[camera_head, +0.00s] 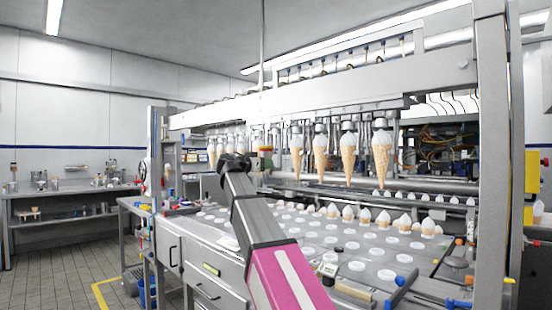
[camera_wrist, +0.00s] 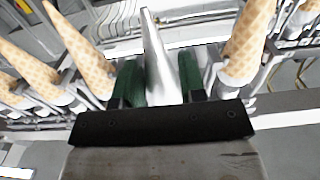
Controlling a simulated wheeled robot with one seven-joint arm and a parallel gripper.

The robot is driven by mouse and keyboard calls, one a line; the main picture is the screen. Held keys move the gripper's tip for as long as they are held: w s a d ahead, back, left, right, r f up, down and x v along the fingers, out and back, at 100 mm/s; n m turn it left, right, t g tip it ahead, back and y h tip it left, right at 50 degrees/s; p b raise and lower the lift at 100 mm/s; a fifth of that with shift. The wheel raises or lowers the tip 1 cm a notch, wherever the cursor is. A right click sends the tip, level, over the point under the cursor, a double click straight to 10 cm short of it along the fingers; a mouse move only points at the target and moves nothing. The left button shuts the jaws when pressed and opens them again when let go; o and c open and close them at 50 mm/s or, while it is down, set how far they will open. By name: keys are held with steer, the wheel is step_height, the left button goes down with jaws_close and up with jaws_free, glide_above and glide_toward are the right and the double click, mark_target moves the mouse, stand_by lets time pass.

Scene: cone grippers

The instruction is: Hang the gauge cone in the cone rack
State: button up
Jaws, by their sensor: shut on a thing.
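The gauge cone (camera_wrist: 157,60) is a smooth, silver-grey metal cone. In the wrist view it stands between the two green fingers of my gripper (camera_wrist: 160,82), with its narrow tip toward the top of the picture. My gripper is shut on it. It is in line with the hanging wafer cones (camera_wrist: 88,62), with one wafer cone (camera_wrist: 245,42) close on its right. In the head view my gripper (camera_head: 235,162) is at the far part of the hanging row, and the gauge cone cannot be made out there. I cannot identify the cone rack for certain.
Wafer cones (camera_head: 348,155) hang tip down from the machine's overhead beam (camera_head: 300,100). Below is a plate (camera_head: 330,240) with round white lids and several upright white-tipped items. A blue-handled tool (camera_head: 402,285) lies at its front. A bench (camera_head: 75,190) stands at the far left, with open floor before it.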

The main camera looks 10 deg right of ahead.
steer(key=shift+v, duration=1.15)
